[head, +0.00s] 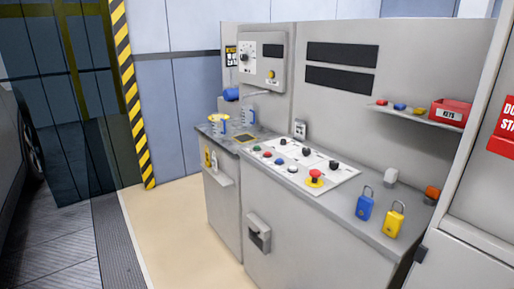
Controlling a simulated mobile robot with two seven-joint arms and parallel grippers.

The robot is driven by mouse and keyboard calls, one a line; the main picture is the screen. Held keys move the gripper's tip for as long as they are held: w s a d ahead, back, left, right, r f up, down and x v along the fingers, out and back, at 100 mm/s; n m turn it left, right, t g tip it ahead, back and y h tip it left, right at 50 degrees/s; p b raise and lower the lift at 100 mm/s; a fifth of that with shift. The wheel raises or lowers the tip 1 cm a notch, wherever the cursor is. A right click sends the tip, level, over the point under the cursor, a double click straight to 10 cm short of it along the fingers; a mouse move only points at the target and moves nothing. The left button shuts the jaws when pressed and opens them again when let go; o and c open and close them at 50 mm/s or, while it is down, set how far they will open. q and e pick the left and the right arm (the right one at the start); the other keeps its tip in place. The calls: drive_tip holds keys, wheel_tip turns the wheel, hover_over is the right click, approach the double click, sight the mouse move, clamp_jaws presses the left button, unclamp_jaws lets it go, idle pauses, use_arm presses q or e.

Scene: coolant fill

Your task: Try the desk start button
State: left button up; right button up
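The desk (310,225) is a grey cabinet with a sloped top, standing right of centre in the head view. A white control panel (332,182) lies on its top. A small green button (257,148) sits at the panel's far left end. A red mushroom button (315,175) on a yellow base is near the front edge. Several black knobs (306,151) line the back. Labels are too small to read. Neither gripper is in view.
A blue padlock (364,206) and a yellow padlock (393,220) stand on the desk's right part. A shelf (420,116) holds a red KEYS box (451,112). The floor (170,225) in front is clear.

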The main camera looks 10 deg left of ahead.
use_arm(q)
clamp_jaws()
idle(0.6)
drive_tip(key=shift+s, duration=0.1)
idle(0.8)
